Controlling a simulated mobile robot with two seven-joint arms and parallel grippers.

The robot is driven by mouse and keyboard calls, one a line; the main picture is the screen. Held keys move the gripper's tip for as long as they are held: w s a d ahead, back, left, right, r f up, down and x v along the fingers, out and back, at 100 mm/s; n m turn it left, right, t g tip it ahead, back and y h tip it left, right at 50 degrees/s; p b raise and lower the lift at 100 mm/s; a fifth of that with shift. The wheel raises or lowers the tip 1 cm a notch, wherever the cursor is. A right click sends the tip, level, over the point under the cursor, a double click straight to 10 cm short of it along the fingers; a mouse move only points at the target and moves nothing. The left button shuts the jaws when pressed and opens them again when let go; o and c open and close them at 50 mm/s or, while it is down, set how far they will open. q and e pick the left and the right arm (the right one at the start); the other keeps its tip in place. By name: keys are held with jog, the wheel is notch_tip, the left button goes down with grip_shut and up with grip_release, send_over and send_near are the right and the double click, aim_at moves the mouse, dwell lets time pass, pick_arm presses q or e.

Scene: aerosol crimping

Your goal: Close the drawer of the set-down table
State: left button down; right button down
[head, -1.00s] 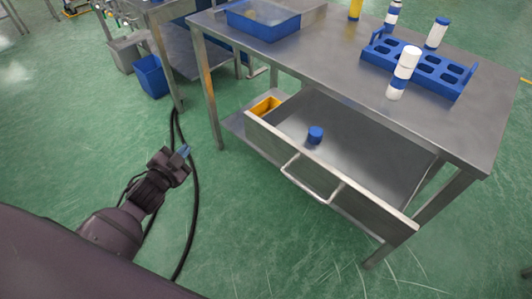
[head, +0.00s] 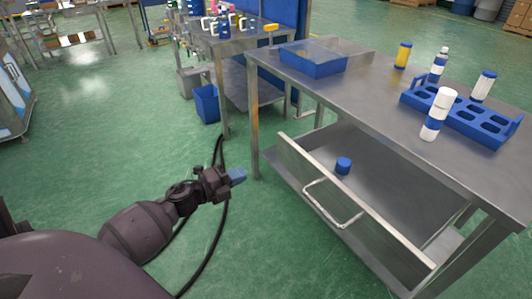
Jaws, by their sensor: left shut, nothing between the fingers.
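The set-down table (head: 375,95) is a steel table at the right of the head view. Its drawer (head: 385,195) stands pulled out under the top, with a bar handle (head: 330,205) on its front panel. A blue round cap (head: 343,165) lies inside the drawer. My left gripper (head: 236,176) is shut and empty, low over the floor to the left of the drawer front and apart from it. My right gripper is not in view.
On the table top are a blue tray (head: 314,62), a blue rack (head: 462,118) and several bottles, one yellow (head: 403,55). A blue bin (head: 207,103) stands by another table (head: 225,45) behind. Green floor (head: 90,150) at left is clear.

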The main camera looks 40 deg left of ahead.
aim_at(286, 154)
pick_arm(q)
jog(key=b+x, duration=0.1)
jog(key=x, duration=1.2)
jog(key=shift+w+d, duration=0.1)
jog(key=shift+w, duration=0.2)
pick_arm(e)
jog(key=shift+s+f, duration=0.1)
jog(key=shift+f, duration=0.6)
pick_arm(q)
jog(key=shift+w, duration=0.1)
